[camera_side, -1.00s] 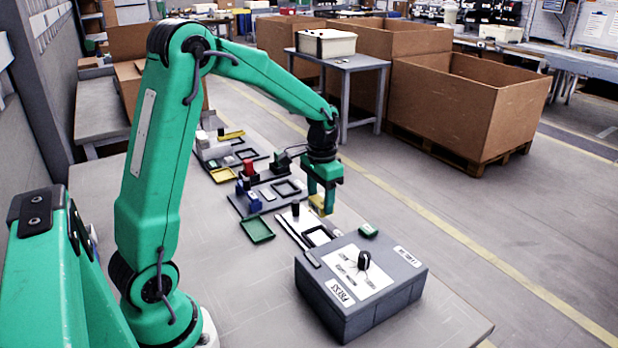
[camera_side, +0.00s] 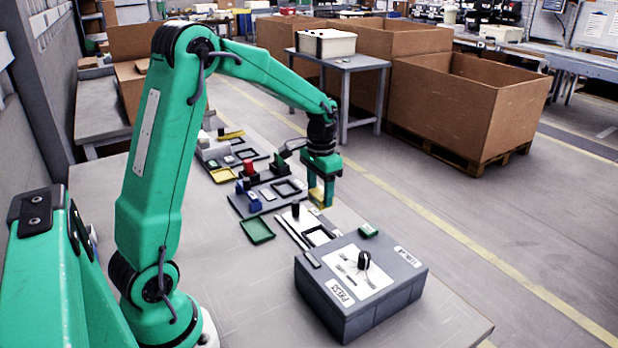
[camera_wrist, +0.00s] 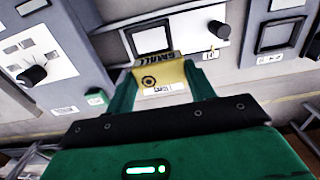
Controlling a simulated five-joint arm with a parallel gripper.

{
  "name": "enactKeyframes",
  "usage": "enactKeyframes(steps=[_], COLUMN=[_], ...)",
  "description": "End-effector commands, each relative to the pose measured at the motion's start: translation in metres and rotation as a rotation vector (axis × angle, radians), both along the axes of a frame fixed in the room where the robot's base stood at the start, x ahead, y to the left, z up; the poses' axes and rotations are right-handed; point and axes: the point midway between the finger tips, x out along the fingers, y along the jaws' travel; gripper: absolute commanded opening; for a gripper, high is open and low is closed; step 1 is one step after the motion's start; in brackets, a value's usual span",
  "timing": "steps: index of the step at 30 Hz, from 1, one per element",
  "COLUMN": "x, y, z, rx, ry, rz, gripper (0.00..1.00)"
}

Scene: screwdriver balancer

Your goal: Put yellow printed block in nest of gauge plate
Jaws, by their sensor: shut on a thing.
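The yellow printed block (camera_wrist: 160,79) is held between the two green fingers of my gripper (camera_wrist: 163,90) in the wrist view; dark lettering and a round mark show on it. In the side view the yellow block (camera_side: 318,205) hangs below my gripper (camera_side: 321,193), above the far side of the gauge plate. The gauge plate (camera_side: 287,222) is light, with a black-framed square nest (camera_side: 317,236) and a dark upright peg. In the wrist view the nest (camera_wrist: 152,39) lies just beyond the block, apart from it. The block's underside is hidden.
A grey press box (camera_side: 360,290) with a dark knob stands in front of the gauge plate. A green tray (camera_side: 257,231) lies to its left. Further plates (camera_side: 240,207) with red and blue blocks stand behind. The table's front left is clear.

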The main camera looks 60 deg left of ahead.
Motion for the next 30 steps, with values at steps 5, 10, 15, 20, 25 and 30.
enactKeyframes(steps=[5,10,15,20,25,30], x=[0.016,0.031,0.040,0.042,0.040,0.036], y=[0.035,0.080,0.129,0.176,0.217,0.240], z=[-0.003,-0.008,-0.014,-0.023,-0.031,-0.036], rx=[0.000,0.000,0.000,-0.001,-0.001,0.000], ry=[0.000,0.000,0.001,0.001,0.001,0.000], rz=[0.005,0.006,0.005,0.005,0.004,0.002], gripper=[0.26,0.26,0.26,0.26,0.26,0.26])
